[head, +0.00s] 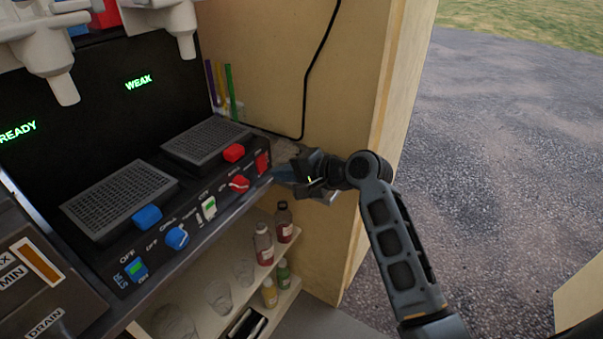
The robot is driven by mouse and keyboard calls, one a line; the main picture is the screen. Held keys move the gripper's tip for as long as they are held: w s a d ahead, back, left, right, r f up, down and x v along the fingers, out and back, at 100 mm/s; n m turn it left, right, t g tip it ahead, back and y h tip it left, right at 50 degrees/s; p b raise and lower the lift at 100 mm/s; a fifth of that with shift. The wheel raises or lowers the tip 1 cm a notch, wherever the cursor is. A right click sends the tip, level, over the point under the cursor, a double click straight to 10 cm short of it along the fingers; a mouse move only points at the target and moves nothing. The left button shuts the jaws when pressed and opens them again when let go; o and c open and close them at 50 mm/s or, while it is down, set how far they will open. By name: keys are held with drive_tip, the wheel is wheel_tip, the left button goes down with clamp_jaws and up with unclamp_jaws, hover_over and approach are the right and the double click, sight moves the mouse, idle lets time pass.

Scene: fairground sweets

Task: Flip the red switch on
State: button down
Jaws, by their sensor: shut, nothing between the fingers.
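The red switch (262,163) is at the right end of the dark control panel (190,217) on the slush machine's front. It is small here, and its on or off position cannot be made out. My gripper (283,173) is just right of the switch, pointing left toward it from the panel's right end. Its fingers are shut and empty. Whether the fingertips touch the switch cannot be told.
Bottles (263,245) and glasses stand on a shelf below. A wooden wall (345,150) with a hanging black cable rises behind my gripper.

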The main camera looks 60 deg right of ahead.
sight(263, 165)
drive_tip(key=shift+w+f, duration=0.1)
drive_tip(key=shift+w, duration=1.1)
drive_tip(key=shift+f, duration=0.1)
drive_tip(key=shift+w+t+b, duration=0.2)
drive_tip(key=shift+t+b, duration=0.1)
drive_tip(key=shift+b, duration=0.05)
drive_tip(key=shift+r+p, duration=0.85)
drive_tip(key=shift+p, duration=0.1)
